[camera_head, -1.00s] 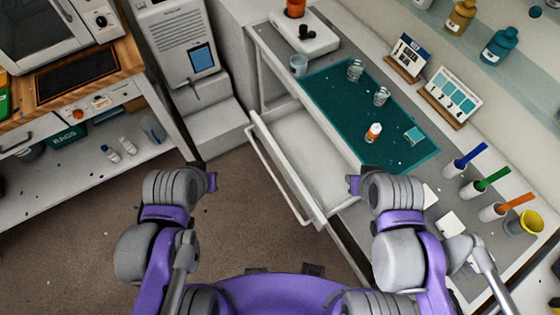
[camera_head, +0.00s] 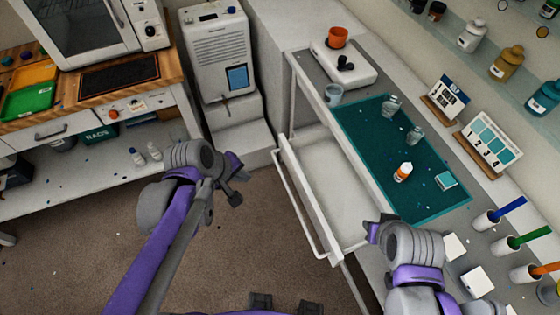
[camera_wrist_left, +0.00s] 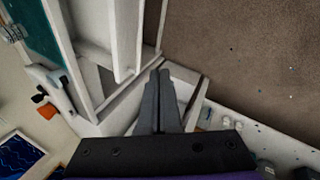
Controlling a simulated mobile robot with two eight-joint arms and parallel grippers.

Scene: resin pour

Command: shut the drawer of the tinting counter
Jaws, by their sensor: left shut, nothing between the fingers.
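The tinting counter (camera_head: 312,75) runs along the right side of the head view. Its white drawer (camera_head: 345,190) stands pulled out and looks empty inside. The drawer's front has a long bar handle (camera_head: 300,212) facing the floor on the left. My left gripper (camera_head: 238,195) is in the air over the floor, left of the handle and apart from it. In the left wrist view its fingers (camera_wrist_left: 158,92) are together and empty, with the drawer front (camera_wrist_left: 126,40) beyond. My right gripper (camera_head: 374,231) is near the drawer's near end; its fingers are not clear.
A teal mat (camera_head: 380,150) on the counter carries glass jars and an orange-capped bottle (camera_head: 403,171). Cups with coloured handles (camera_head: 508,247) stand at the counter's right. A grey dispenser (camera_head: 218,65) stands at the back; a wooden bench (camera_head: 165,68) is at left. Brown floor (camera_head: 245,240) is clear.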

